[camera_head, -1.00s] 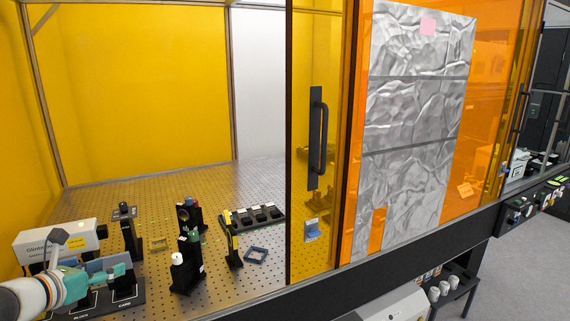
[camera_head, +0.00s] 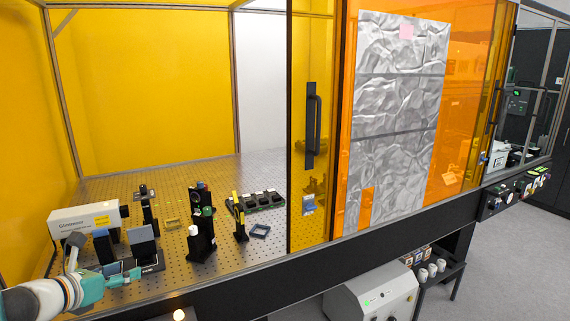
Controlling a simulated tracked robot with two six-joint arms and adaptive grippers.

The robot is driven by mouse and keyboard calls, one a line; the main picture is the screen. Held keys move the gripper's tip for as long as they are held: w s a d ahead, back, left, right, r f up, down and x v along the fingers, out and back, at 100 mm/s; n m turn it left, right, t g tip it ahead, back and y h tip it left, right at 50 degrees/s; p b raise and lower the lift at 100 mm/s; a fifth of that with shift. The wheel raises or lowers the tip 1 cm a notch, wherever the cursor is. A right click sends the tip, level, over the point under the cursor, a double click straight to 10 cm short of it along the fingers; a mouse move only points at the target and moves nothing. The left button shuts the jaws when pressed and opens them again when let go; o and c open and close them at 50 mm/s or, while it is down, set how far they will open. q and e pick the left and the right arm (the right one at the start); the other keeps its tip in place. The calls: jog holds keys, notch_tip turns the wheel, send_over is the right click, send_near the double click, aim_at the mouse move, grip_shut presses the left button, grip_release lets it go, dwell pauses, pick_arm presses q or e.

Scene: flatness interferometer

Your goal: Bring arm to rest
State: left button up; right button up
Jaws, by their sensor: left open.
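My left gripper (camera_head: 138,272) reaches in from the lower left, teal with a white and dark wrist. It is open, with nothing seen between its fingers, close to the front edge of the perforated optical table (camera_head: 225,265). My right gripper is not in view.
Black optic mounts (camera_head: 201,240) and a black tray (camera_head: 262,201) stand farther right. An amber door with a black handle (camera_head: 313,125) closes the right side. A white cabinet (camera_head: 372,296) stands below.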

pick_arm(q)
jog(key=s+d+f+m+g+h, duration=0.2)
jog(key=d+f+m+g, duration=0.15)
jog(key=d+f, duration=0.65)
jog(key=s+d+f+m+g+h, duration=0.1)
jog(key=s+d+f+m+g, duration=0.2)
jog(key=d+f, duration=0.7)
jog(key=s+d+f+m+g, duration=0.3)
jog(key=s+d+f+m, duration=0.1)
jog(key=s+f+m, duration=0.6)
jog(key=s+d+f+m+g+y, duration=0.1)
jog(key=s+d+f+m+g, duration=0.2)
jog(key=s+f+m, duration=0.7)
jog(key=s+d+m, duration=0.1)
jog(key=s+m, duration=0.1)
jog(key=m, duration=0.4)
jog(key=shift+f+y, duration=0.25)
jog(key=shift+y, duration=0.05)
